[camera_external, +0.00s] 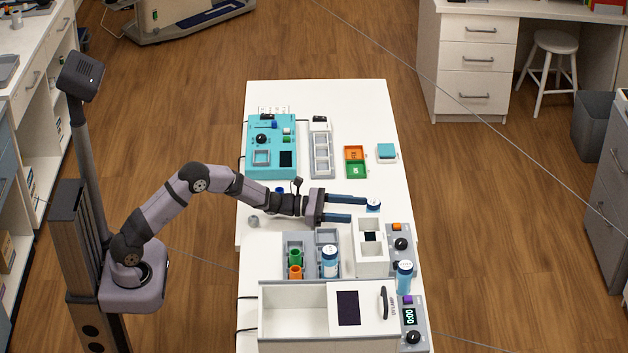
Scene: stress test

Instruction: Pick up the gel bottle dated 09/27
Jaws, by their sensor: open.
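My gripper (357,209) is open over the white table, its two blue fingers pointing right. A small item with a blue-and-white top (374,205) is just past the fingertips; I cannot tell whether it touches them.
A grey rack (285,241) holds a green and an orange cup. A white block with wells (371,262) and a white lidded box (290,290) stand at the front. A teal device (256,172), orange-green tray (355,153) and grey strip rack (321,170) are behind.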

